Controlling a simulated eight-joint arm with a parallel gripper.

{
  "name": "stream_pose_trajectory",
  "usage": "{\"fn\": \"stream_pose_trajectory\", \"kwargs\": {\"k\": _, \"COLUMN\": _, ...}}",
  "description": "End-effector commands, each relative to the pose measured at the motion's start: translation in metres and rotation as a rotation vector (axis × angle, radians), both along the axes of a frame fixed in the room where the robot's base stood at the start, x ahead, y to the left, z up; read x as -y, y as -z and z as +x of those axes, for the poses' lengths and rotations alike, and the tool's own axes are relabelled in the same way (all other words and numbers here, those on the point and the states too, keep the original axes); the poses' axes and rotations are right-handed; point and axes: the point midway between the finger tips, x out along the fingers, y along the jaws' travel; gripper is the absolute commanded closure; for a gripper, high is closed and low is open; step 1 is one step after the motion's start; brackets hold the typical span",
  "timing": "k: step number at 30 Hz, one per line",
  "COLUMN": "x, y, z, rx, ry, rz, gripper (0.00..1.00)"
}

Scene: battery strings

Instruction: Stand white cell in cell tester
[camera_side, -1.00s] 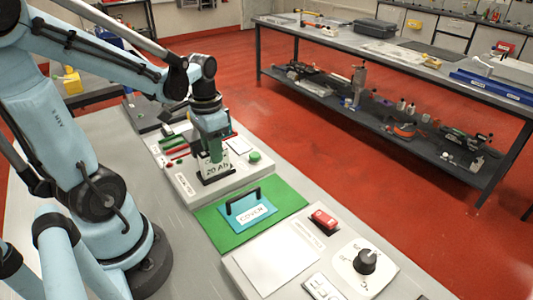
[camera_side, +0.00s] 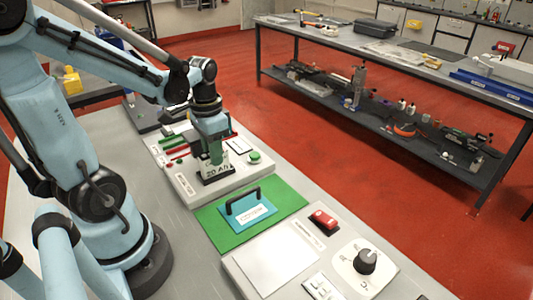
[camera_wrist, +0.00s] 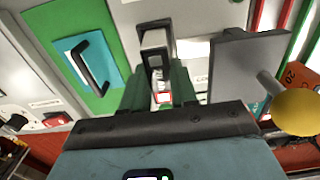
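The white cell (camera_side: 217,170), with "20 Ah" printed on its side, is upright in the side view. Its lower end is at the dark holder of the cell tester (camera_side: 183,189), a pale box. I cannot tell whether it touches the bottom. My gripper (camera_side: 214,158) points down over it, with its green fingers around the upper part of the cell. In the wrist view my gripper (camera_wrist: 158,90) has a green finger on each side of a narrow black-and-white shape, and it looks shut on the cell. The fingers hide much of the cell.
A green mat (camera_side: 225,233) with a blue cover (camera_side: 248,213) and black handle lies in front of the tester. A green button (camera_side: 254,156) is on the tester's right. A panel with a black knob (camera_side: 366,261) and red switch (camera_side: 322,219) is nearer. A yellow ball (camera_wrist: 296,111) shows in the wrist view.

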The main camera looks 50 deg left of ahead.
Motion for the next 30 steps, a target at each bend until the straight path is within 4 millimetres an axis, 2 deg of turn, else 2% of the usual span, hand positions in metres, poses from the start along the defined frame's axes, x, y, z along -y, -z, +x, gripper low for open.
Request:
{"fn": "stream_pose_trajectory", "kwargs": {"k": 1, "x": 0.000, "y": 0.000, "z": 0.000, "rx": 0.000, "ry": 0.000, "rz": 0.000, "gripper": 0.65}}
{"fn": "stream_pose_trajectory", "kwargs": {"k": 5, "x": 0.000, "y": 0.000, "z": 0.000, "rx": 0.000, "ry": 0.000, "rz": 0.000, "gripper": 0.45}}
{"fn": "stream_pose_trajectory", "kwargs": {"k": 6, "x": 0.000, "y": 0.000, "z": 0.000, "rx": 0.000, "ry": 0.000, "rz": 0.000, "gripper": 0.43}}
{"fn": "stream_pose_trajectory", "kwargs": {"k": 14, "x": 0.000, "y": 0.000, "z": 0.000, "rx": 0.000, "ry": 0.000, "rz": 0.000, "gripper": 0.43}}
{"fn": "stream_pose_trajectory", "kwargs": {"k": 19, "x": 0.000, "y": -0.007, "z": 0.000, "rx": 0.000, "ry": 0.000, "rz": 0.000, "gripper": 0.43}}
{"fn": "stream_pose_trajectory", "kwargs": {"k": 30, "x": 0.000, "y": -0.052, "z": -0.001, "rx": 0.000, "ry": 0.000, "rz": 0.000, "gripper": 0.43}}
